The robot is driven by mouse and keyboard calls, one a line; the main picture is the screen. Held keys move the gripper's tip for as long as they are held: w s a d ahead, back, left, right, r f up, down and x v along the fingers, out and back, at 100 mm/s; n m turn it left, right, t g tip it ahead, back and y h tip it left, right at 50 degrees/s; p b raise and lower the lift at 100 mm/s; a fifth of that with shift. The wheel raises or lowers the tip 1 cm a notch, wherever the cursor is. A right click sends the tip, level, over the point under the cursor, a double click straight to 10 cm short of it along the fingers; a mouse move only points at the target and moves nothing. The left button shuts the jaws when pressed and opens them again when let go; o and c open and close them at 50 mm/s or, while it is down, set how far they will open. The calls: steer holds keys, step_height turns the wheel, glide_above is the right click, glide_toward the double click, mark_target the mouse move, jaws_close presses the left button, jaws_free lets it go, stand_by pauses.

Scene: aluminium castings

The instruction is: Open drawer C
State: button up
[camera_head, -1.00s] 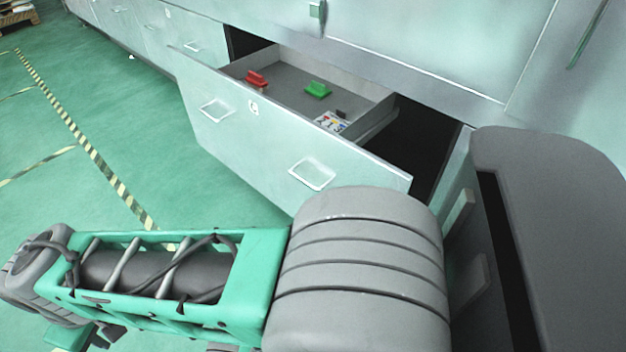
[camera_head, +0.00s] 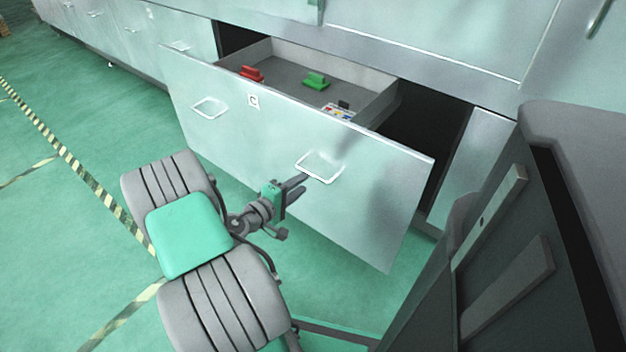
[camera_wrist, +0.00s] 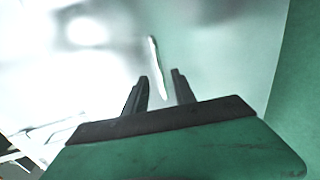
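Drawer C (camera_head: 270,140), a pale metal drawer with a small "C" label on its front, stands pulled out of the cabinet. Its front has two wire handles, a left one (camera_head: 210,107) and a right one (camera_head: 320,166). My gripper (camera_head: 302,183) is at the lower left of the right handle, in front of the drawer face. In the wrist view my gripper (camera_wrist: 160,76) has its two dark fingers apart, with the pale handle bar (camera_wrist: 154,62) reaching into the gap between them. I cannot tell whether the fingers touch it.
Inside the drawer lie a red piece (camera_head: 251,73), a green piece (camera_head: 316,81) and a small multicoloured item (camera_head: 337,111). More cabinet fronts (camera_head: 110,25) run to the left. Open green floor (camera_head: 70,220) with striped tape lies at left.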

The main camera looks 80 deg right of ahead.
mark_target(313, 174)
steer(key=b+x, duration=0.1)
steer(key=x, duration=0.6)
steer(key=shift+r+b, duration=0.1)
steer(key=shift+b, duration=0.25)
jaws_close()
stand_by(0.9)
